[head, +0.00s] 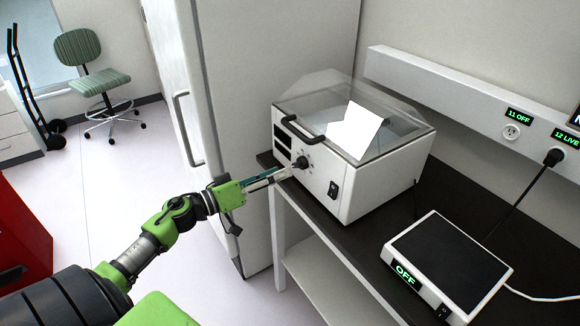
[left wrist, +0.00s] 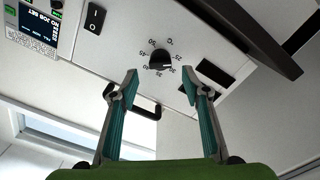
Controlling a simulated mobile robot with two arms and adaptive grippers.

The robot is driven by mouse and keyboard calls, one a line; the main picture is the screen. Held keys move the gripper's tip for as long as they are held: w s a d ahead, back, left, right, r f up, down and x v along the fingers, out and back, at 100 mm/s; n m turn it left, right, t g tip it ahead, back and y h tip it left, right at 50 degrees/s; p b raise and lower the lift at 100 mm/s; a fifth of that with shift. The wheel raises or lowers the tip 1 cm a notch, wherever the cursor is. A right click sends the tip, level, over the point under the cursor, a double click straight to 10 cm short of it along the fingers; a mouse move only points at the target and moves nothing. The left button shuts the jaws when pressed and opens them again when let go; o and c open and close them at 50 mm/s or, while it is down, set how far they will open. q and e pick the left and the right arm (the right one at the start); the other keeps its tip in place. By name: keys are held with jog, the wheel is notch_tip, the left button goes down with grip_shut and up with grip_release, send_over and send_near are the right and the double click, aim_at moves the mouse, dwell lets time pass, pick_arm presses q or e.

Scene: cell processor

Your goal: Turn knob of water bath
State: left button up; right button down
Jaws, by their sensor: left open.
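The water bath (head: 388,183) is a white box with a clear lid, standing on the dark bench. Its black round knob (head: 301,162) is on the front face, beside the dark display panels. In the left wrist view the knob (left wrist: 160,61) has a ring of temperature numbers around it. My left gripper (head: 286,173) reaches the front of the bath from the left. In the left wrist view its open fingers (left wrist: 160,80) point at the knob, one to each side in the picture, with nothing between them. Contact with the knob cannot be made out. My right gripper is not in view.
A black lid handle (head: 303,130) sticks out above the knob. The bath's rocker switch (head: 333,189) is right of the knob. A hotplate-like device (head: 448,262) reading OFF stands on the bench (head: 358,235). A tall white cabinet (head: 255,70) stands close behind the gripper.

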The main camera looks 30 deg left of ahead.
aim_at(295, 167)
pick_arm(q)
jog(key=shift+x, duration=2.4)
jog(key=shift+c, duration=0.4)
jog(key=c, duration=1)
